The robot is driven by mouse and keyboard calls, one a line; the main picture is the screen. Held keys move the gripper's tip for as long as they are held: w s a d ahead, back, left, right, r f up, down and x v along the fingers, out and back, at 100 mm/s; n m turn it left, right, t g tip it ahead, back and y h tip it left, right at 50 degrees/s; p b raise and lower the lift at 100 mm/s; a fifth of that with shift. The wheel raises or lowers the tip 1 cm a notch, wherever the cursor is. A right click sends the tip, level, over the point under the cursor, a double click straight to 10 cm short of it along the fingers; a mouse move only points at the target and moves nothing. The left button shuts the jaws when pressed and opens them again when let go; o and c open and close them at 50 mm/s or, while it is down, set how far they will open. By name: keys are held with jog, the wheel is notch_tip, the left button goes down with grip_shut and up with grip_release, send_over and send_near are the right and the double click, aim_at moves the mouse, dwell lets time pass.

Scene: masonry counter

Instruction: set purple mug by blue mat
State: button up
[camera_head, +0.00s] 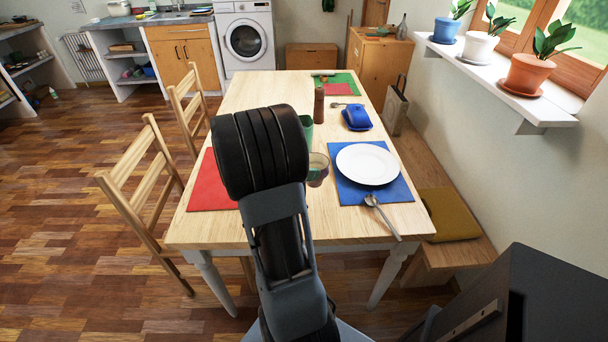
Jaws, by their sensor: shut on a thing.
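The blue mat (349,190) lies on the right side of the table, with a white plate (367,164) on it. A small cup (317,181) with a pale greenish inside and a dull purplish lower side shows just left of the mat. It may be the purple mug; its colour is not clear. My arm's thick black wrist covers part of the table left of this cup. My gripper's fingers are hidden behind my arm, so I cannot see what they hold or whether the cup touches them.
A red mat (211,186) lies left of my arm. A spoon (382,216) lies beside the plate. Behind stand a green cup (307,127), a brown cylinder (319,104) and a blue butter dish (357,117). Chairs line the left side, a bench (465,248) the right.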

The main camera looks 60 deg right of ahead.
jog(key=f, duration=0.1)
jog(key=w+d+f, duration=0.1)
jog(key=d+f, duration=0.1)
jog(key=shift+w+d+f, duration=0.1)
jog(key=shift+w, duration=0.15)
jog(key=shift+d+f, duration=0.1)
jog(key=shift+f, duration=1.5)
jog(key=shift+f+b, duration=0.3)
jog(key=o, duration=0.7)
jog(key=shift+r, duration=0.1)
